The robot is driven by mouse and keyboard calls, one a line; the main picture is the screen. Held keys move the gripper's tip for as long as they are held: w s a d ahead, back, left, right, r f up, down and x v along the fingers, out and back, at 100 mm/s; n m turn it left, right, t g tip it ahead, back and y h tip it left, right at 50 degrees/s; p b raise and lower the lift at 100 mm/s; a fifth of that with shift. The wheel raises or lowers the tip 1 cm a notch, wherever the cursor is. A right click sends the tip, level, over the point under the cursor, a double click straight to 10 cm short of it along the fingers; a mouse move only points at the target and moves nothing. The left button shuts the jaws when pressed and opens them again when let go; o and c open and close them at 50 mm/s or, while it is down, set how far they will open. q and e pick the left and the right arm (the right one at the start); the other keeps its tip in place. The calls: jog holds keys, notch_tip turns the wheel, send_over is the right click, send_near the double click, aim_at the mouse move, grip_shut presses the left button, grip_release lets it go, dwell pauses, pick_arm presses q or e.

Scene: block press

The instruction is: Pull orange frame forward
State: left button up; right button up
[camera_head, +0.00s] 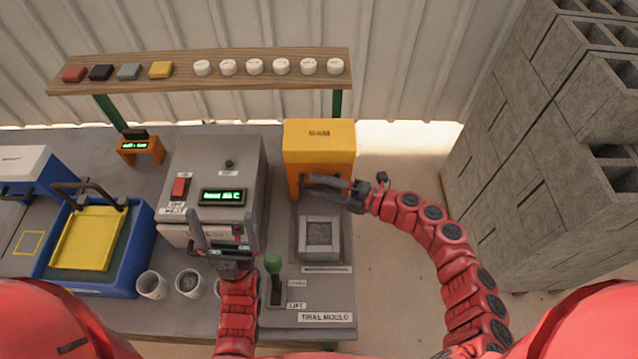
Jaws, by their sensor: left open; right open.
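The orange frame (319,150) with a yellow-orange top marked RAM stands at the back right of the bench, behind a grey mould box (320,236). My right gripper (308,184) is open, with its fingers pointing left across the lower front of the frame. The fingers hide part of that front, and I cannot tell whether they touch it. My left gripper (222,222) is open and empty in front of the grey control box (212,163), left of the green-knobbed lever (273,264).
A blue box with a yellow panel (88,238) stands at the left. White cups (151,285) stand near the front edge. A wooden shelf (110,86) with coloured blocks and white pucks runs behind. Grey concrete blocks (520,150) are stacked at the right.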

grip_shut()
dwell(1.3)
